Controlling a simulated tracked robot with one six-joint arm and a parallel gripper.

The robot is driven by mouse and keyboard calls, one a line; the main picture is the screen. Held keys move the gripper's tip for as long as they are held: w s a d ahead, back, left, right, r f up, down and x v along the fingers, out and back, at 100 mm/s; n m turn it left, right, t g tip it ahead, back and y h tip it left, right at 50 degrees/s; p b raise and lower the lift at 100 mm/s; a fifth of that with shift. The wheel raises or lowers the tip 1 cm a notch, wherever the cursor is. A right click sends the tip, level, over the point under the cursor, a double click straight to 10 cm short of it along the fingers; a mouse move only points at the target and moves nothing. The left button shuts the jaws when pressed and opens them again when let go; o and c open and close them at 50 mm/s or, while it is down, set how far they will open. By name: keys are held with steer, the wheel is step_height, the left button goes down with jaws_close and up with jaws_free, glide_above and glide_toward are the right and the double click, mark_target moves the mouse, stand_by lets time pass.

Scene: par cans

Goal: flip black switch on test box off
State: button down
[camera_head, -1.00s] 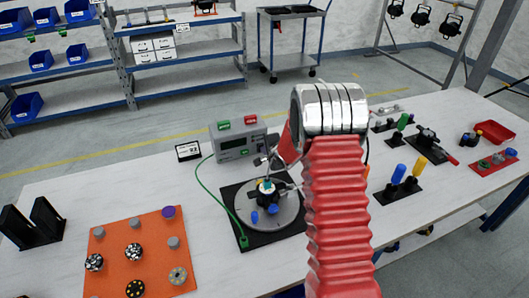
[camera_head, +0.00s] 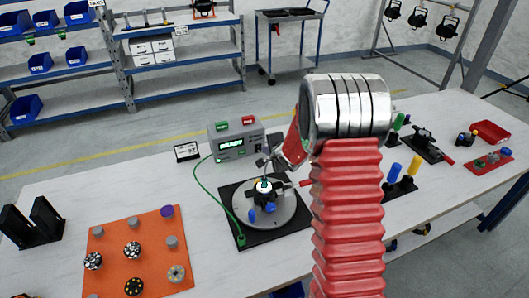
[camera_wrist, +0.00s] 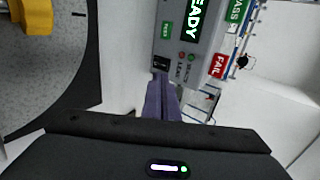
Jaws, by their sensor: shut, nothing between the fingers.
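The grey test box (camera_head: 229,155) stands at the back of the table, with a green and a red block on top. Its display (camera_head: 231,144) is lit green. In the wrist view the test box (camera_wrist: 180,42) shows a lit display reading READY (camera_wrist: 193,18). A small dark part at its lower edge, probably the black switch (camera_wrist: 160,62), lies right at my fingertips and is partly hidden by them. My gripper (camera_wrist: 160,78) is shut and empty; I cannot tell whether it touches the switch. In the head view my gripper (camera_head: 266,164) is at the box's front right.
A round grey plate (camera_head: 291,210) with a black fixture sits on a black base in front of the box. A green cable (camera_head: 213,196) runs from box to base. An orange mat (camera_head: 110,246) with several parts lies left. A small sign (camera_head: 187,152) stands beside the box.

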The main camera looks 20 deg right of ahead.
steer(key=shift+v, duration=1.45)
steer(key=s+a+r+n+g+h, duration=0.3)
steer(key=s+r+n, duration=0.4)
steer(key=s+r, duration=0.85)
steer(key=s+a+r+n+g+y, duration=0.1)
steer(key=s+a+n, duration=0.4)
steer(key=s, duration=0.7)
steer(key=s+a+r+n+g+y, duration=0.1)
steer(key=s+a+n, duration=0.4)
steer(key=s, duration=0.8)
steer(key=shift+s+a+r+n+y, duration=0.15)
steer(key=shift+a+r+n+y, duration=0.2)
steer(key=shift+a+r, duration=0.4)
steer(key=shift+f, duration=0.15)
